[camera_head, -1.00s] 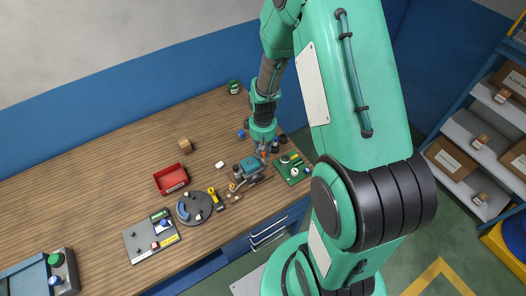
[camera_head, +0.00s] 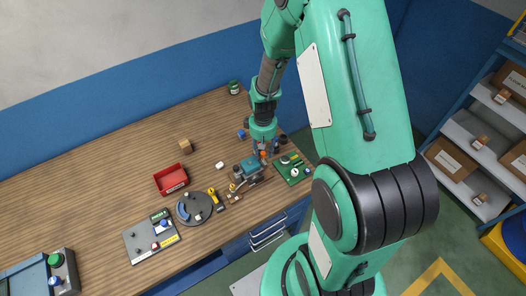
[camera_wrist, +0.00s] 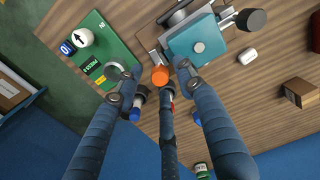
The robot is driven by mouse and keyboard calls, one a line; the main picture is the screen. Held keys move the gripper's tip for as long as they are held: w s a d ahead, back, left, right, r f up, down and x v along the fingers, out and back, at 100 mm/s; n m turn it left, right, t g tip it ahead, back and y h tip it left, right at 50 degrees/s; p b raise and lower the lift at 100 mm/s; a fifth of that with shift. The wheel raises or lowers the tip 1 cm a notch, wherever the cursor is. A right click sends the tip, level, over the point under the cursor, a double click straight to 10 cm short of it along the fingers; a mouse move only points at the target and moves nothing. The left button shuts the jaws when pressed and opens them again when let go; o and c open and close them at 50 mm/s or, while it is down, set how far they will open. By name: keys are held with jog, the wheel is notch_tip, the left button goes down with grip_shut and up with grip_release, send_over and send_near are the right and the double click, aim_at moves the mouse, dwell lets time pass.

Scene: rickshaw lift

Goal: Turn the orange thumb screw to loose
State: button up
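The orange thumb screw (camera_wrist: 160,75) shows in the middle of the wrist view, beside a teal block (camera_wrist: 195,40) on a metal base. In the head view the screw (camera_head: 263,155) is a small orange spot under my gripper. My gripper (camera_wrist: 158,70) has its dark blue fingers spread around the screw, one left and one right, with a third finger below it in the picture. Gaps show between the side fingertips and the screw, so it looks open. Whether the lower finger touches the screw I cannot tell. The screw's lower part is hidden.
A green board (camera_wrist: 95,50) with labels and knobs lies close to the left finger. A black knob on a lever (camera_wrist: 250,19) sticks out from the teal block. A red tray (camera_head: 172,179), a round turntable (camera_head: 194,208) and a grey panel (camera_head: 151,238) stand on the wooden bench.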

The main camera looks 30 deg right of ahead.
notch_tip(320, 180, up, 11)
jog(key=shift+r, duration=0.2)
dwell(0.4)
jog(key=shift+r, duration=0.1)
dwell(0.4)
notch_tip(320, 180, up, 14)
jog(key=t+b, duration=0.3)
jog(key=b, duration=0.2)
send_over(263, 153)
jog(key=s+a, duration=0.6)
jog(key=a, duration=0.2)
jog(key=s+a+r+t+b, duration=0.1)
jog(key=s+a+r+b, duration=0.1)
jog(key=s, duration=0.5)
jog(key=s+a+r+m+t+b, duration=0.1)
jog(key=s+a+r+b, duration=0.1)
jog(key=s+a+r, duration=0.2)
jog(key=shift+s+a+r+m+t, duration=0.15)
jog(key=shift+s+r+m+t, duration=0.2)
jog(key=shift+s, duration=1.3)
jog(key=shift+o, duration=0.6)
